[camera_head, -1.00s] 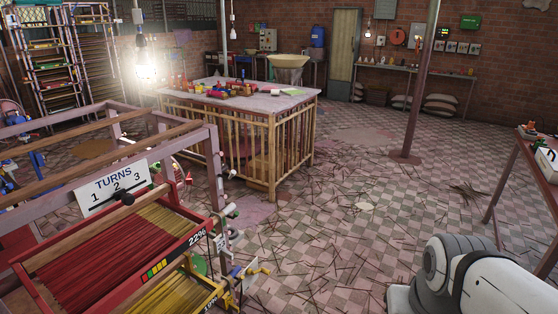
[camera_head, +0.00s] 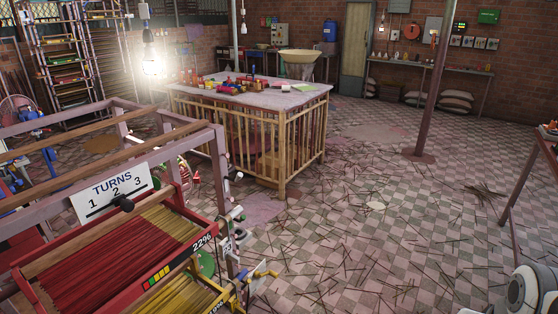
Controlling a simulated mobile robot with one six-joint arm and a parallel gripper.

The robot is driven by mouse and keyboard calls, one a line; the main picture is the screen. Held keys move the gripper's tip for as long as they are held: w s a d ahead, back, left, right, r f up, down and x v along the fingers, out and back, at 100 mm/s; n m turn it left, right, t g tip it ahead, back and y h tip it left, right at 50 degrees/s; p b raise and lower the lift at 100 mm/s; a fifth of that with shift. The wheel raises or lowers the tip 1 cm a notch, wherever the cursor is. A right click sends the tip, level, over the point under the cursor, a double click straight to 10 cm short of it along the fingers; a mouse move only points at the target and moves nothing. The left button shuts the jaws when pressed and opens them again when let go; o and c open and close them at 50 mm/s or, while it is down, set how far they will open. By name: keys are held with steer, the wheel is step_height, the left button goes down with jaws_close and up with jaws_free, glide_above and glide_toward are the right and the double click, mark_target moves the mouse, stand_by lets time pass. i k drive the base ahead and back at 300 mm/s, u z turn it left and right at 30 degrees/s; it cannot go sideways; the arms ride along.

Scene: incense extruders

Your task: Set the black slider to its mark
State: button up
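The panel carries the numbers 1, 2 and 3 above a black line. The knob sits low on the panel, below and slightly right of the 2, as seen from here. No separate mark for it can be made out. The panel is fixed on a wood and red frame machine. My gripper is not in view; only a white rounded part of my arm shows at the bottom right corner.
A tray of red and yellow sticks (camera_head: 105,262) with a 22% label lies just below the panel. A slatted wooden table (camera_head: 285,97) stands behind the machine. A pole (camera_head: 435,80) rises at the right. The tiled floor between is open, strewn with thin sticks.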

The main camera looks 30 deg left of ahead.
mark_target(127, 205)
steer(key=i, duration=2.45)
steer(key=u, duration=3.05)
steer(key=k, duration=0.55)
steer(key=u, duration=0.1)
steer(key=i, duration=0.55)
steer(key=u, duration=0.05)
